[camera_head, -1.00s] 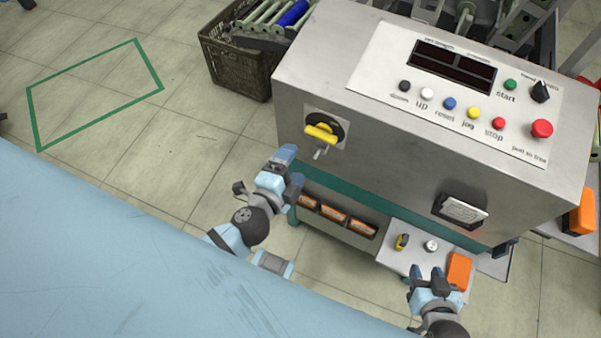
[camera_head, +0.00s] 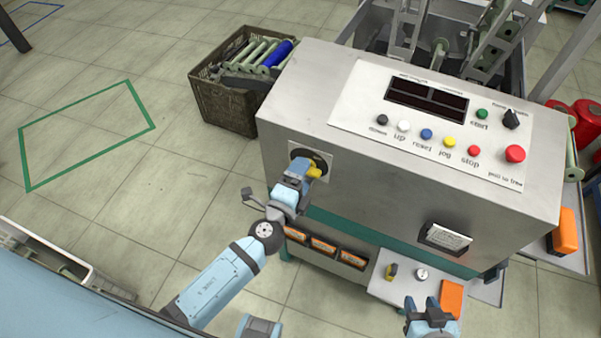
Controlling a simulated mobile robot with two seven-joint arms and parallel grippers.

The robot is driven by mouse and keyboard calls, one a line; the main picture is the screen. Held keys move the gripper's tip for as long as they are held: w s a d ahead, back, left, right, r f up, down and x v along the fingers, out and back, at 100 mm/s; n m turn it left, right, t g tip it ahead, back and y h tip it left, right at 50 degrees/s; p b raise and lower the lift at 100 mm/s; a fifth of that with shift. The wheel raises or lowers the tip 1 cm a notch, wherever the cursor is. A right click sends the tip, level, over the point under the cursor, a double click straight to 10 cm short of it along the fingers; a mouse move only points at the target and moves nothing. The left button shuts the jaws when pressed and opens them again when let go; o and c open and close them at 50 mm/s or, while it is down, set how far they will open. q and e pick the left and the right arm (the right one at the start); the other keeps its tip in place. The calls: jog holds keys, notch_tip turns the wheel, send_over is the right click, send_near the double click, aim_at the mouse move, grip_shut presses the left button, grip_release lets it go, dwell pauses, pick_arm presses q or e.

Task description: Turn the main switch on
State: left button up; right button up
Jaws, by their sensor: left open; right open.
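The main switch is a yellow rotary handle (camera_head: 314,172) on a black round base, set on a plate (camera_head: 324,157) on the left of the machine's steel front. My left gripper (camera_head: 299,172) is open and right at the switch, its fingers covering much of the handle. I cannot tell whether the fingers touch it or stand on both sides of it. My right gripper (camera_head: 428,306) is open and empty at the lower right, in front of the small shelf.
The steel cabinet (camera_head: 400,200) carries a white control panel (camera_head: 350,118) with coloured buttons and a red stop knob (camera_head: 515,153). A small white shelf (camera_head: 400,290) holds an orange box (camera_head: 451,297). A brown crate (camera_head: 222,103) of bobbins stands behind left.

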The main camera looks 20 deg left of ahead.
pick_arm(q)
jog(key=shift+s, duration=0.15)
jog(key=shift+w, duration=0.5)
jog(key=shift+w+d, duration=0.1)
jog(key=shift+w, duration=0.6)
